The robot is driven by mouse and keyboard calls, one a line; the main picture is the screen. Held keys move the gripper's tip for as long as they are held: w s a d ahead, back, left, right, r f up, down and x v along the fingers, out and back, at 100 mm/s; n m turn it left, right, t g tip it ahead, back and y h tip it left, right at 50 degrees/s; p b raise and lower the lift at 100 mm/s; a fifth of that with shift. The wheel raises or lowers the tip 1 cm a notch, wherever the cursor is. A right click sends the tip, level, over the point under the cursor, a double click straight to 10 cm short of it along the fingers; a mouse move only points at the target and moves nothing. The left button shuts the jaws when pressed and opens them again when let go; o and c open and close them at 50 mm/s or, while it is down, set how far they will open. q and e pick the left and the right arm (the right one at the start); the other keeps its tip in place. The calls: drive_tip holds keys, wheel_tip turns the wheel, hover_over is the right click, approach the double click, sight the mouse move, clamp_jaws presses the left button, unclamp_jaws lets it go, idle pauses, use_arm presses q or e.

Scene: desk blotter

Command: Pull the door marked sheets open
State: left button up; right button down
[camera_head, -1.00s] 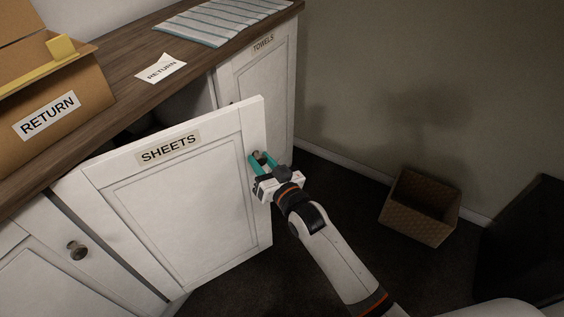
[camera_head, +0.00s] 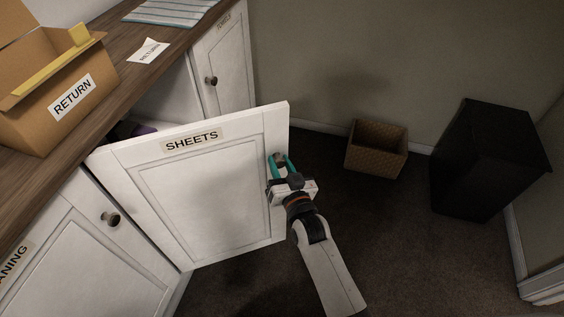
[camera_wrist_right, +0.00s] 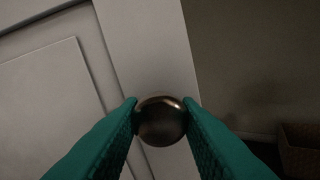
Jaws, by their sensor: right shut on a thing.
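The white door marked sheets (camera_head: 205,195) stands swung out from the cabinet, hinged on its left side, with a dark gap behind its top edge. My right gripper (camera_head: 281,161) has its teal fingers shut on the door's round knob at the door's right edge. In the right wrist view, the bronze knob (camera_wrist_right: 161,121) sits between the two teal fingertips, which touch it on both sides. My left gripper is not in view.
A cardboard box marked return (camera_head: 45,110) and a return paper (camera_head: 148,51) lie on the wooden counter (camera_head: 110,90). The towels door (camera_head: 228,70) is shut. A woven basket (camera_head: 376,149) and a black bin (camera_head: 487,160) stand by the wall. Carpet right of the door is clear.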

idle(0.3)
drive_tip(key=c, duration=1.1)
unclamp_jaws()
drive_tip(key=shift+o, duration=0.2)
drive_tip(key=shift+s, duration=0.25)
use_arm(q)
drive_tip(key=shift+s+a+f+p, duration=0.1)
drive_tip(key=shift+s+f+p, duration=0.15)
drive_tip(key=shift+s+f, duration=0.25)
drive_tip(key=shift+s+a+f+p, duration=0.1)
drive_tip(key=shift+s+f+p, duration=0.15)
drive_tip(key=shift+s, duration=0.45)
use_arm(e)
drive_tip(key=v, duration=0.7)
